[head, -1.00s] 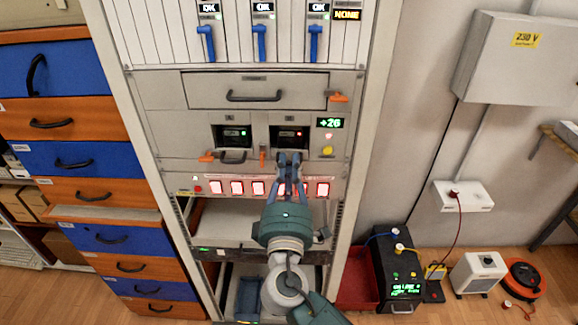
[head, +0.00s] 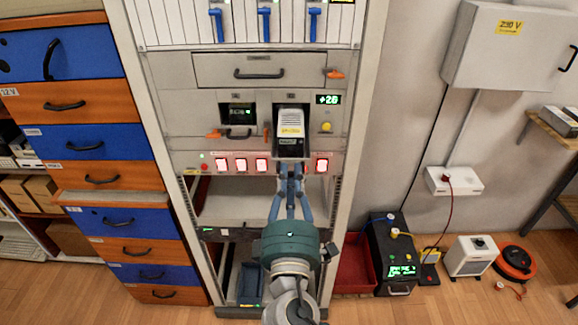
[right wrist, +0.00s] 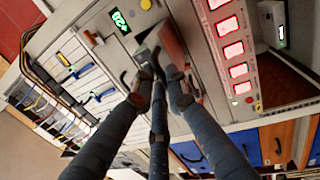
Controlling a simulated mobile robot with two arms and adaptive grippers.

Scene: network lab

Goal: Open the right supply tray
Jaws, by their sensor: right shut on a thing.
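The right supply tray (head: 291,130) stands out from its bay in the rack, with a grey, labelled top and a dark front. My right gripper (head: 290,170) is at the front of this tray, shut on its handle; the fingers hide most of the handle. In the right wrist view the fingertips (right wrist: 158,78) meet at the front of the pulled-out tray (right wrist: 171,46). The left supply bay (head: 238,113) beside it is flush, with a dark display and a black handle. My left gripper is not in view.
Red-lit switches (head: 241,165) run below the bays, partly behind my gripper. A wide drawer (head: 258,71) above is shut. The green +20 display (head: 328,99) and a yellow button (head: 326,127) are right of the tray. An open shelf space (head: 235,205) lies below.

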